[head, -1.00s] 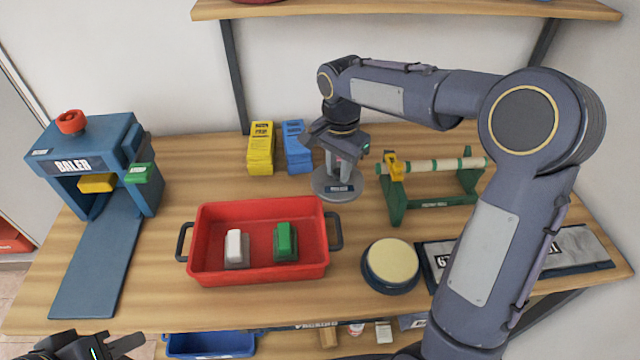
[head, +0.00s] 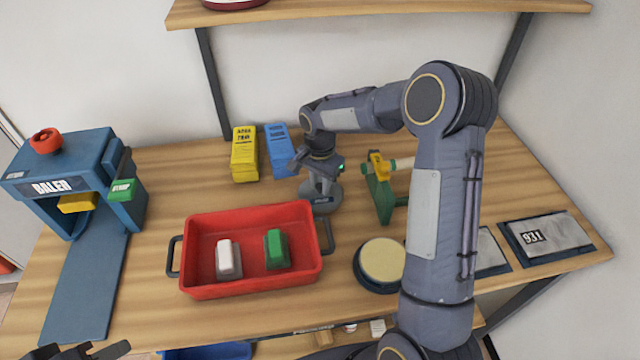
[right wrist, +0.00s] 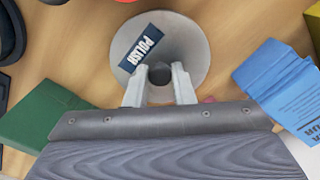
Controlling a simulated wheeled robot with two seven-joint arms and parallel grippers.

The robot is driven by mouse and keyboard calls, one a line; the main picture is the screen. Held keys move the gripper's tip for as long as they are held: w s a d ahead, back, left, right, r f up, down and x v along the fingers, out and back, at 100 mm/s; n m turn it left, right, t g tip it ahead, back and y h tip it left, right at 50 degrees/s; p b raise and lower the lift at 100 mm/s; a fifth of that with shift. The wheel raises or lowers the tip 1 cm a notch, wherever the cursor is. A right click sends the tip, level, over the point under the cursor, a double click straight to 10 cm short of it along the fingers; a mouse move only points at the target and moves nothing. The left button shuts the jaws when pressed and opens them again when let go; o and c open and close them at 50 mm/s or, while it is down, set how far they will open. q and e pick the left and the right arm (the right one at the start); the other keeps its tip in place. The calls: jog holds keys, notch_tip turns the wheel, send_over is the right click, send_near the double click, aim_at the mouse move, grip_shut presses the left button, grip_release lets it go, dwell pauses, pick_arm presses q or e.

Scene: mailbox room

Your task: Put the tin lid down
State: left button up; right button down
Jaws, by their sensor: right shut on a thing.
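The tin lid (head: 325,205) is a grey disc with a dark "POLISH" label and a round knob. It is at the back middle of the bench, in front of the blue stack. It also fills the upper middle of the right wrist view (right wrist: 187,40). My right gripper (head: 318,183) is shut on the lid's knob, one finger on each side. I cannot tell whether the lid touches the bench. A round dark-blue tin (head: 382,262) with a cream top stands in front right. My left gripper (head: 85,352) is cut off at the lower left edge.
A red tray (head: 200,285) holds a white and a green block. Yellow (head: 244,155) and blue (head: 279,150) stacks stand behind the lid. A green roller stand (head: 380,198) is at its right. A blue baler (head: 70,180) stands left. Bare wood lies between lid and tin.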

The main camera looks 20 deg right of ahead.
jog(key=shift+f, duration=0.55)
jog(key=shift+f, duration=0.2)
jog(key=c, duration=1.2)
grip_release()
jog(key=shift+c, duration=0.2)
jog(key=shift+r, duration=0.15)
